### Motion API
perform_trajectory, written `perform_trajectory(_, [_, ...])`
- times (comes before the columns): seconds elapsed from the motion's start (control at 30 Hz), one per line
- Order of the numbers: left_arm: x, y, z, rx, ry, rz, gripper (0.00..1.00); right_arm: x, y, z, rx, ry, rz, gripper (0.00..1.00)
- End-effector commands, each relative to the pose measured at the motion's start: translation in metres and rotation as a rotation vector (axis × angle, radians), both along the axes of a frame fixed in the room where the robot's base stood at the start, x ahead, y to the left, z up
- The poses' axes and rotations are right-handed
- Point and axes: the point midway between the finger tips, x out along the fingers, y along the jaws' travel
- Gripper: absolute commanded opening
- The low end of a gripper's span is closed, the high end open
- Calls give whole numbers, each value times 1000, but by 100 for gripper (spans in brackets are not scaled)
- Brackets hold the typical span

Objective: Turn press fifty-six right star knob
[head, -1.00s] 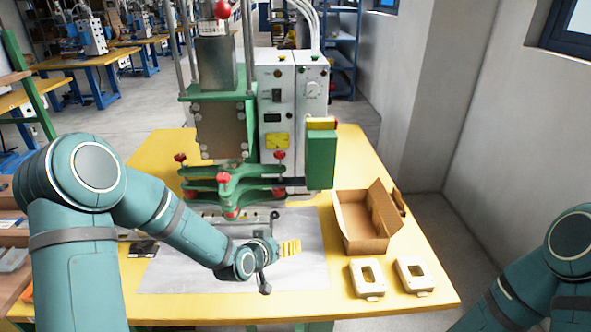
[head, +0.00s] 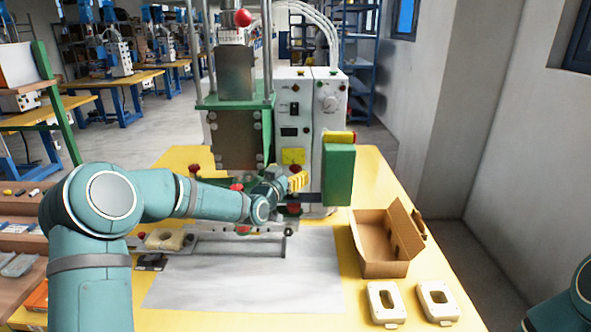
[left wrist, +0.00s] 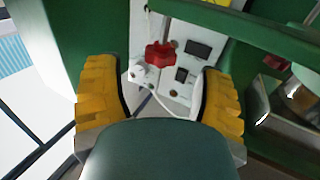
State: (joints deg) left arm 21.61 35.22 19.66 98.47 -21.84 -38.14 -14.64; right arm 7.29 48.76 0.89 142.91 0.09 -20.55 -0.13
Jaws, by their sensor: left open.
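The press (head: 237,135) stands on the yellow table, with a grey and green head and green arms carrying red knobs. In the left wrist view a red star knob (left wrist: 160,54) lies between and beyond the two yellow finger pads, with a gap on each side. My left gripper (head: 298,181) is open and empty at the right front of the press, near the green box (head: 339,175); it also shows in the left wrist view (left wrist: 160,78). Another red knob (head: 193,168) shows at left. My right gripper is out of view.
A white control cabinet (head: 300,125) stands behind. The open cardboard box (head: 380,262) and two pale plastic parts (head: 384,316) (head: 454,300) lie at right. A grey sheet (head: 240,285) in front is mostly clear. A pale part (head: 166,238) sits at the left on a metal rail.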

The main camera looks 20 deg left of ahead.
Motion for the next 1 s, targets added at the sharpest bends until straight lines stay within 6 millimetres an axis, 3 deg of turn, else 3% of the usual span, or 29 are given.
perform_trajectory(0.1, [18, -4, -1, -1, -1, -1, 68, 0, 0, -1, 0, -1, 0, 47])
perform_trajectory(0.3, [36, -6, -1, -1, 0, 0, 68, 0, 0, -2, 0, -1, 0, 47])
perform_trajectory(0.7, [41, -7, 0, -1, 1, 0, 68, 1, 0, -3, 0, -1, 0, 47])
perform_trajectory(0.77, [41, -7, 0, -1, 1, 0, 52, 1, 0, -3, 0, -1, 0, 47])
perform_trajectory(0.9, [41, -7, 0, -1, 1, 0, 3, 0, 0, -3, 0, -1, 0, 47])
perform_trajectory(1.0, [41, -7, 0, -1, 1, 0, 0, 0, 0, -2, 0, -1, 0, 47])
